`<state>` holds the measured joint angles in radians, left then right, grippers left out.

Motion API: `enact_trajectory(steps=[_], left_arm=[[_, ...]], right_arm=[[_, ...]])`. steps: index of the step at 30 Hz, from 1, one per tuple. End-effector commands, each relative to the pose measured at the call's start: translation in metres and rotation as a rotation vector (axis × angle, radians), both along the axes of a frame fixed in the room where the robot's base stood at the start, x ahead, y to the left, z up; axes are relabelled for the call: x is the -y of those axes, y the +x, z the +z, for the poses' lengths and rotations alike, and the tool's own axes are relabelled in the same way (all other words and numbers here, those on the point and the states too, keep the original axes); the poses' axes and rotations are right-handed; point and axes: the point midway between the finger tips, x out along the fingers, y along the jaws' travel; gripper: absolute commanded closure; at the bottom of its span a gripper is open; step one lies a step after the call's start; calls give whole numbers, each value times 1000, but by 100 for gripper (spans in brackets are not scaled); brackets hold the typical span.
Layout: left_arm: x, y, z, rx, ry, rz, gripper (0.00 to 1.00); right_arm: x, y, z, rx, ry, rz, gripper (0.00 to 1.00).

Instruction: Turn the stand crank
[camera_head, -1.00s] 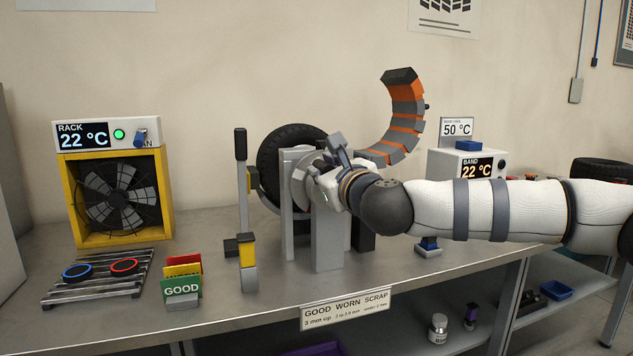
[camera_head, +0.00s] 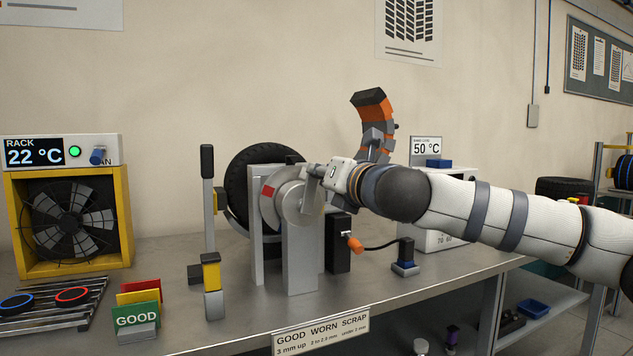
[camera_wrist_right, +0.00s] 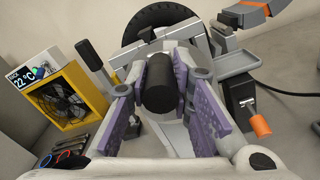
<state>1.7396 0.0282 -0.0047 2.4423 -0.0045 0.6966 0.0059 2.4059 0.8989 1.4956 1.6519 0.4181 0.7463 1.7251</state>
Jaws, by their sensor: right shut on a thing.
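The stand crank is a pale round disc (camera_head: 292,203) with a red mark, on a grey stand (camera_head: 302,258) on the bench. Its black cylindrical handle (camera_wrist_right: 161,82) shows in the right wrist view between the purple-padded fingers. My right gripper (camera_head: 314,181) is shut on this handle, at the upper right of the disc. In the wrist view the right gripper (camera_wrist_right: 162,90) has one finger on each side of the handle. The gripper hides the handle in the head view. A black tyre (camera_head: 245,168) stands behind the disc. My left gripper is not in view.
A lever post (camera_head: 208,195) stands left of the stand. An orange-grey segmented band (camera_head: 372,110) rises behind my wrist. A yellow fan box (camera_head: 125,222) stands at left. Bench space in front is narrow.

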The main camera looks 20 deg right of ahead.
Motion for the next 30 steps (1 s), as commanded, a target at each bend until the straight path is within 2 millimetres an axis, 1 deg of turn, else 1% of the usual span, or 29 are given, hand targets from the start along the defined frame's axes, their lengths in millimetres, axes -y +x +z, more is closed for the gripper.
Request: enact_trajectory(steps=[1, 6, 21, 22, 23, 24, 25, 30], left_arm=[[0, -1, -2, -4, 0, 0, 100], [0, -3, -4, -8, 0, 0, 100], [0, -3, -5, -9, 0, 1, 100], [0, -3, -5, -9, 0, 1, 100], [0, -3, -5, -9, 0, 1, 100], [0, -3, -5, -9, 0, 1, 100], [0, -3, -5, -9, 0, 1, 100], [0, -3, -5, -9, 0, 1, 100]], right_arm=[[4, 0, 0, 2, 18, -6, 100], [7, 0, 1, 2, 54, -6, 100], [8, 0, 1, 1, 70, -7, 100], [8, 0, 1, 1, 70, -7, 77], [8, 0, 1, 1, 70, -7, 71], [8, 0, 1, 1, 69, -7, 62], [8, 0, 1, 1, 69, -8, 59], [8, 0, 0, -1, 69, -7, 59]])
